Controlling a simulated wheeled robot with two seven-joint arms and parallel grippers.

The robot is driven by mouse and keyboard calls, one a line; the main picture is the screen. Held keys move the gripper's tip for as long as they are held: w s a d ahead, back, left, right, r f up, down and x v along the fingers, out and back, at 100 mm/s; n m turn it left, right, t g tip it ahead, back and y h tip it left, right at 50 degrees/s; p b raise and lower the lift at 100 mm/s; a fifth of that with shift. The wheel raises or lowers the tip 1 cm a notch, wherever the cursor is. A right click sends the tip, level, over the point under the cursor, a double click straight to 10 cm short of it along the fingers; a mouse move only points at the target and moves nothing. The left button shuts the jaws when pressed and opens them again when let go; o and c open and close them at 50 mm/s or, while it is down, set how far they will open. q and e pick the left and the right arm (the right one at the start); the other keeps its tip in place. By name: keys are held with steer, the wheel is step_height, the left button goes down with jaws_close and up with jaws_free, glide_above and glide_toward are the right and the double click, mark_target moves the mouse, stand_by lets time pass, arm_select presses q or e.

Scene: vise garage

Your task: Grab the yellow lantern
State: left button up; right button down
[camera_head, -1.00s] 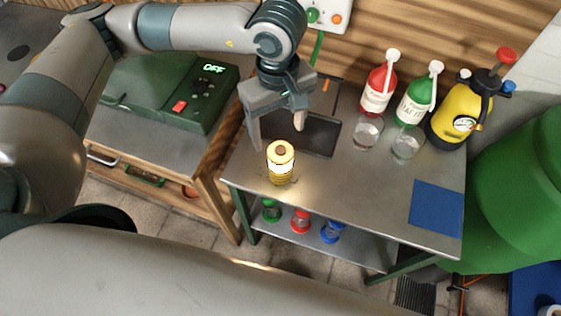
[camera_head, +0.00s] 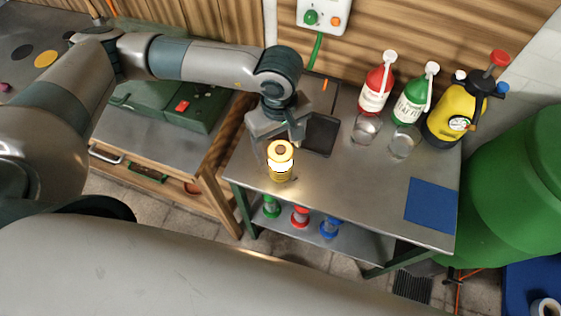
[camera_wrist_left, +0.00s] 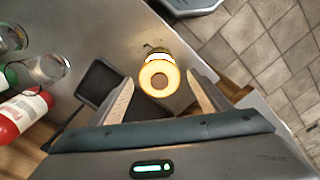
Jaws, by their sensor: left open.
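The yellow lantern (camera_head: 281,163) stands upright and lit near the front left edge of the metal table (camera_head: 350,195). My left gripper (camera_head: 280,150) is open and low over the table, just behind the lantern in the head view, and the lantern hides part of its fingers. In the left wrist view the lantern (camera_wrist_left: 159,72) is seen from above, between and slightly beyond the two open fingertips (camera_wrist_left: 161,82). The fingers do not appear to touch it. My right gripper is not in view.
A dark square tray (camera_head: 319,134) lies behind the lantern. Red (camera_head: 376,88) and green (camera_head: 414,98) bottles, glass jars (camera_head: 366,128) and a yellow sprayer (camera_head: 458,115) stand at the back right. A blue mat (camera_head: 432,204) lies at right. Small colored items sit on the shelf (camera_head: 330,240) below.

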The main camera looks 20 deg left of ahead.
arm_select(q)
steer(key=shift+s+d+f+p, duration=0.1)
steer(key=shift+s+f+p, duration=0.05)
steer(key=shift+f+p, duration=0.2)
step_height(320, 180, down, 3)
steer(key=shift+s+d+r+p, duration=0.1)
steer(key=shift+p, duration=0.65)
steer(key=shift+f, duration=0.45)
steer(key=c, duration=1.4)
steer(key=shift+o, duration=0.2)
steer(key=shift+r, duration=0.15)
